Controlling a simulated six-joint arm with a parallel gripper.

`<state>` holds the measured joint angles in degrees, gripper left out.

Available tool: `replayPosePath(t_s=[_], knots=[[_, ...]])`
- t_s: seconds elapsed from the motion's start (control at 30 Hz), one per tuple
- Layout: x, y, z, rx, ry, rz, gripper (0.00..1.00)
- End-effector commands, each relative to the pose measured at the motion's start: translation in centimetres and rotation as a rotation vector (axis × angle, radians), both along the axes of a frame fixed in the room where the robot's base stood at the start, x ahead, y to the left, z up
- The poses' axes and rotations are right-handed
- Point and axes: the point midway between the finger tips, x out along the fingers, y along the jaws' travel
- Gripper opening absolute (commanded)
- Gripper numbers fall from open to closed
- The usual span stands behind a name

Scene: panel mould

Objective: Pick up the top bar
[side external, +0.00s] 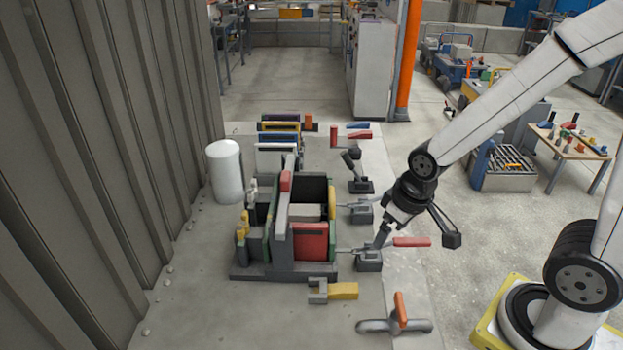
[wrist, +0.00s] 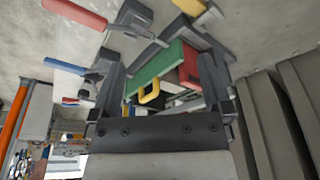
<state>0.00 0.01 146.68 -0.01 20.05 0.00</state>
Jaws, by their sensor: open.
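The panel mould (side external: 285,270) stands on the floor in the side view, a boxy assembly of grey, green and red panels. A long grey bar with a red part (side external: 284,215) runs across its top; I take this to be the top bar. My gripper (side external: 388,228) is to the right of the mould, beside its clamps and apart from the bar. In the wrist view my gripper (wrist: 162,75) has its two dark fingers wide apart with nothing held. Beyond them show the green panel (wrist: 155,72) and a yellow handle (wrist: 150,93). I cannot pick out the bar for certain there.
Toggle clamps (side external: 362,212) line the mould's right side, one with a red handle (side external: 411,242) near my gripper. A white cylinder (side external: 226,170) and a ribbed wall (side external: 90,150) stand left. Loose tools (side external: 395,322) lie in front. Several panels (side external: 277,145) stand behind.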

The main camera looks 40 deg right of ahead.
Motion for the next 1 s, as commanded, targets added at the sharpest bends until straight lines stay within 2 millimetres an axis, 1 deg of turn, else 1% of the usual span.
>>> replayPosePath(t_s=[0.17,0.27,0.37,0.47,0.67,0.87,1.0], knots=[[0.1,0.0,0.0,0.007,0.004,-0.016,1.0],[0.3,0.0,-0.1,0.027,0.016,-0.057,1.0],[0.5,0.1,-0.4,0.064,0.042,-0.137,1.0],[1.1,0.2,-0.7,0.123,0.078,-0.256,1.0],[2.8,0.9,-1.3,0.288,0.172,-0.561,1.0],[5.4,1.8,-1.6,0.482,0.271,-0.87,1.0],[7.6,2.2,-1.6,0.63,0.339,-1.073,1.0]])
